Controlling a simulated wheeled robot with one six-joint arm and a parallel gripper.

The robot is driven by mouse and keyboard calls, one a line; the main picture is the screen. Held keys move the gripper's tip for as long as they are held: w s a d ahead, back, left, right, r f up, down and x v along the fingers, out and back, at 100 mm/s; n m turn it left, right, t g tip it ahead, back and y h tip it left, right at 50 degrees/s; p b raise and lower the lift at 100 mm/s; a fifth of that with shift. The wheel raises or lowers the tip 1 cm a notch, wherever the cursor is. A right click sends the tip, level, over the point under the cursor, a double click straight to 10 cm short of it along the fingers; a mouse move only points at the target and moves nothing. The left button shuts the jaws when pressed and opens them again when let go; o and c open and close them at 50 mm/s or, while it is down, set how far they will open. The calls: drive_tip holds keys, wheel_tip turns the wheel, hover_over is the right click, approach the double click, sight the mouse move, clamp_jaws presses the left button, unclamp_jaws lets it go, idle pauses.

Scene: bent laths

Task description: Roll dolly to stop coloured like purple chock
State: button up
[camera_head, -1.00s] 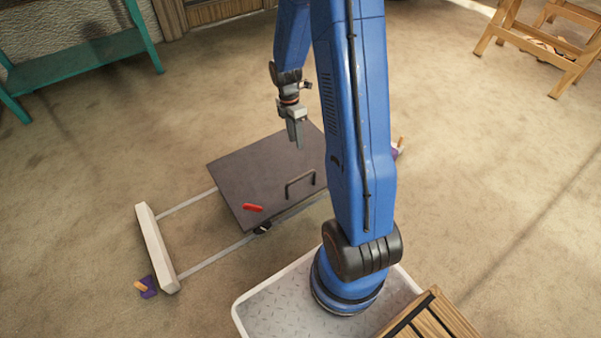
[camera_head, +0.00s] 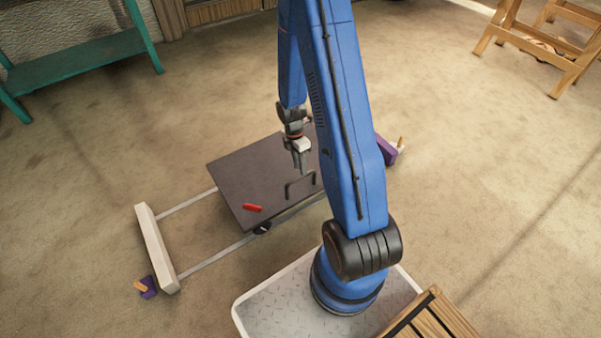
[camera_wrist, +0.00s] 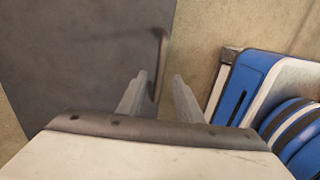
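The dolly (camera_head: 245,175) is a dark flat board on two pale rails, with a black bar handle (camera_head: 301,188) on top. A cream stop (camera_head: 157,248) crosses the rails' left end. A purple stop (camera_head: 387,150) shows at the right end, partly hidden by my arm. A purple chock (camera_head: 149,288) with an orange peg lies by the cream stop. Another small pegged piece (camera_head: 400,147) sits by the purple stop; its colour is unclear. My gripper (camera_head: 301,169) is open above the board, close to the handle. In the wrist view, the handle (camera_wrist: 162,50) shows just beyond the fingers (camera_wrist: 160,88).
A red piece (camera_head: 252,208) lies on the dolly's board. A teal bench (camera_head: 85,58) stands at the back left, and a wooden trestle (camera_head: 545,45) at the back right. A slatted wooden surface (camera_head: 435,318) is at the front. Open floor surrounds the rails.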

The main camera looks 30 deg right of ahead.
drive_tip(key=shift+s+f, duration=0.2)
drive_tip(key=shift+f, duration=0.8)
drive_tip(key=shift+s+f, duration=0.2)
drive_tip(key=shift+f, duration=0.75)
drive_tip(key=shift+c, duration=0.6)
clamp_jaws()
